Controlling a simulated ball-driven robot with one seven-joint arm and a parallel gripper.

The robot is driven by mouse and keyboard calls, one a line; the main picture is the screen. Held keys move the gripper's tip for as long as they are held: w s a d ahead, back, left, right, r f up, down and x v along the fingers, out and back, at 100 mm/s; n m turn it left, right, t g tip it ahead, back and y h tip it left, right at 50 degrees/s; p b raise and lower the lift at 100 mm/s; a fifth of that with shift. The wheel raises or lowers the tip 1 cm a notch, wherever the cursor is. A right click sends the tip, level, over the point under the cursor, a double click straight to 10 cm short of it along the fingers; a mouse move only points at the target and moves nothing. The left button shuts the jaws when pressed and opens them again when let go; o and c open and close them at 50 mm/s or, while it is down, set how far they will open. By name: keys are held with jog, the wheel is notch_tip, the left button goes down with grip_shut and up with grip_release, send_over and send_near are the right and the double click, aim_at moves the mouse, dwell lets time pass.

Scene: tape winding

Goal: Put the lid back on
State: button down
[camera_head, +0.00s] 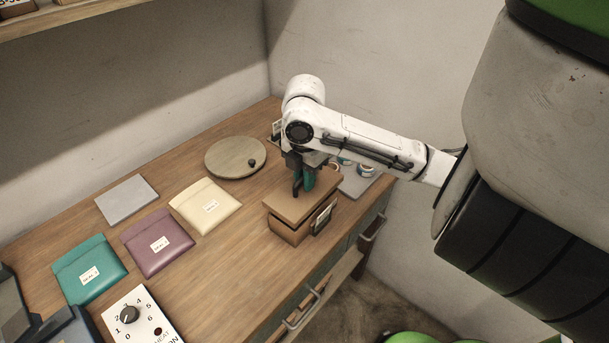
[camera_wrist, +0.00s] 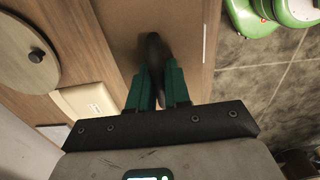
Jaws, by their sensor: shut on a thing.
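A brown box (camera_head: 285,231) stands on the table near its right front edge, with a label holder on its right face. A flat brown lid (camera_head: 282,206) lies at the top of the box; a dark line runs between them, and I cannot tell if it is fully seated. My gripper (camera_head: 303,187) is above the lid, its teal fingers shut on the lid's dark handle. In the wrist view, the handle (camera_wrist: 153,50) shows between the fingertips (camera_wrist: 157,75), with the brown lid surface (camera_wrist: 125,25) beneath. My fingers hide part of the handle.
A round wooden disc (camera_head: 233,154) with a knob lies behind left. Cream (camera_head: 205,205), purple (camera_head: 157,243) and teal (camera_head: 90,268) pouches and a grey plate (camera_head: 127,199) lie left. A grey tray (camera_head: 357,184) with small items is right. A white dial panel (camera_head: 140,318) is front left.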

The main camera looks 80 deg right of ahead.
jog(key=shift+f+b, duration=1.6)
jog(key=shift+f, duration=0.55)
jog(key=c, duration=1)
grip_release()
jog(key=shift+r, duration=0.15)
notch_tip(320, 180, up, 11)
jog(key=shift+f, duration=0.2)
